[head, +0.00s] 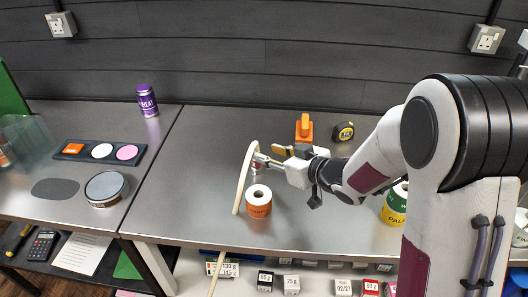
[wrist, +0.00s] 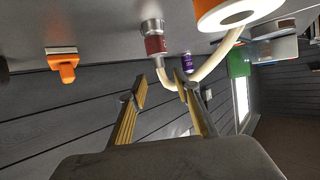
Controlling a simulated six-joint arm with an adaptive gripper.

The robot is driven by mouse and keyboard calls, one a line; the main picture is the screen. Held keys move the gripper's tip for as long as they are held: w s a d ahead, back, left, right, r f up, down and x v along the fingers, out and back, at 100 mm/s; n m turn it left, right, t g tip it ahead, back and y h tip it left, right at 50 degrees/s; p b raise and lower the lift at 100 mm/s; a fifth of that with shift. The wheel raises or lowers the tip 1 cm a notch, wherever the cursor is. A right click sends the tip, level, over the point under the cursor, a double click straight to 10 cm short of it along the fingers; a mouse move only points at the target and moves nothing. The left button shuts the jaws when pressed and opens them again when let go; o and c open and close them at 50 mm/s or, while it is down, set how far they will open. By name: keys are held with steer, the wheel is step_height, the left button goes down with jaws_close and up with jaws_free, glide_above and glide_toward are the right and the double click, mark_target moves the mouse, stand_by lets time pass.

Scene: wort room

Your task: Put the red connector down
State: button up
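The red connector (wrist: 156,44) has a red band between metal ends, and a cream hose (wrist: 212,65) runs from it in a curve. In the wrist view, which is upside down, its wide metal end seems to rest on the steel table, with the connector upright. My gripper (wrist: 163,77) is open, its fingertips apart on either side of the hose end just above the connector.
An orange-labelled roll (head: 258,207) stands close in front of the connector. A green-and-yellow roll (head: 394,207) stands at right. The table left of the hose is clear.

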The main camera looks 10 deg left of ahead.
steer(key=shift+v, duration=2.5)
steer(key=s+d+r+m+t+h, duration=0.1)
steer(key=s+d+r+m+h, duration=0.3)
steer(key=d, duration=0.5)
steer(key=s+d+r+m+h, duration=0.1)
steer(key=s+d+r+h, duration=0.1)
steer(key=d+r+h, duration=0.45)
steer(key=s+d+f+m+g, duration=0.1)
steer(key=s+m+g, duration=0.1)
steer(key=s, duration=1.1)
steer(key=s+d+f+m+g, duration=0.1)
steer(key=s+m+g, duration=0.1)
steer(key=s, duration=1)
steer(key=shift+s+d+f+g+y, duration=0.2)
steer(key=shift+s+d+g+y, duration=0.1)
steer(key=shift+s+g+y, duration=0.15)
